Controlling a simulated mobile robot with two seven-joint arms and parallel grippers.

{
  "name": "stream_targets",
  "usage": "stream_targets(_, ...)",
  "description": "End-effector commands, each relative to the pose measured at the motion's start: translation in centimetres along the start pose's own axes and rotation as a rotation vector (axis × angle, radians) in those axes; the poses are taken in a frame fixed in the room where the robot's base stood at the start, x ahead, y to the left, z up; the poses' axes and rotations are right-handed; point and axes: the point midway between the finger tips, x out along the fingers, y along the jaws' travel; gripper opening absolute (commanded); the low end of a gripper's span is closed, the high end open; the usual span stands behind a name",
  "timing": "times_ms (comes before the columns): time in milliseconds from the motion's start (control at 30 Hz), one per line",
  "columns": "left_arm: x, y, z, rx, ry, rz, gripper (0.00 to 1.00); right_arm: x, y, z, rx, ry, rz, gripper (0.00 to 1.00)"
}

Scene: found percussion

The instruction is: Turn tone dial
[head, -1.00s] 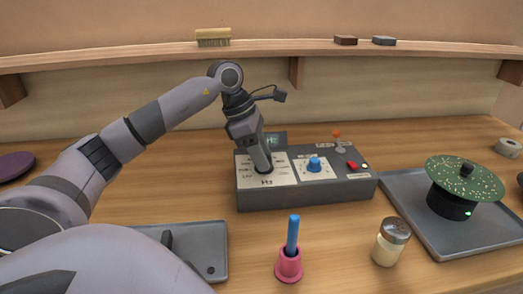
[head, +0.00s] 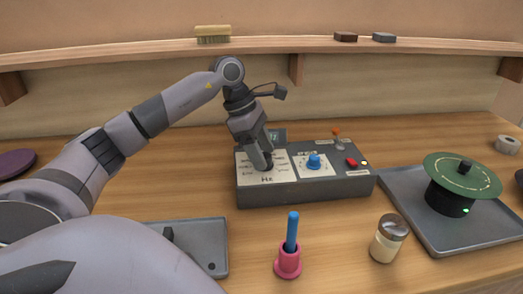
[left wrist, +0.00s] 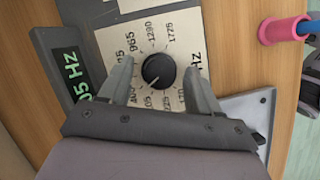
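The tone dial is a black round knob (left wrist: 158,69) on a white scale plate (left wrist: 130,38) marked in Hz. My left gripper (left wrist: 158,66) is open, with one finger on each side of the knob and a visible gap on both sides. In the head view my left gripper (head: 267,164) reaches down to the left part of the grey control box (head: 305,190) and hides most of the knob. A green display (left wrist: 73,75) in the left wrist view ends in "05 Hz"; its first digits are cut off. My right gripper is not in view.
The box also has a blue knob (head: 314,162), a red switch (head: 351,162) and an orange-tipped lever (head: 336,132). A pink cup with a blue stick (head: 288,262) and a shaker jar (head: 389,240) stand in front. A green disc (head: 463,176) sits above the right tray (head: 420,215).

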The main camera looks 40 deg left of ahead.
Motion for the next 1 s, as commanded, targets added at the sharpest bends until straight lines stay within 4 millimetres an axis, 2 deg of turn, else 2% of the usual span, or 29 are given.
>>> stream_targets(267,-0.5,0.0,-0.1,0.000,0.002,0.000,0.63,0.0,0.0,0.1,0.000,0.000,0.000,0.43)
stream_targets(600,-5.7,0.0,0.0,0.000,0.000,0.002,0.63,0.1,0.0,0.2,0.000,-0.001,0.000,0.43)
stream_targets(700,-6.6,0.0,0.0,-0.001,0.000,0.000,0.63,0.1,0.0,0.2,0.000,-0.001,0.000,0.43)
stream_targets(1000,-7.1,0.0,0.0,0.000,0.001,-0.001,0.63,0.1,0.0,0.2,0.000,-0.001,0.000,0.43)
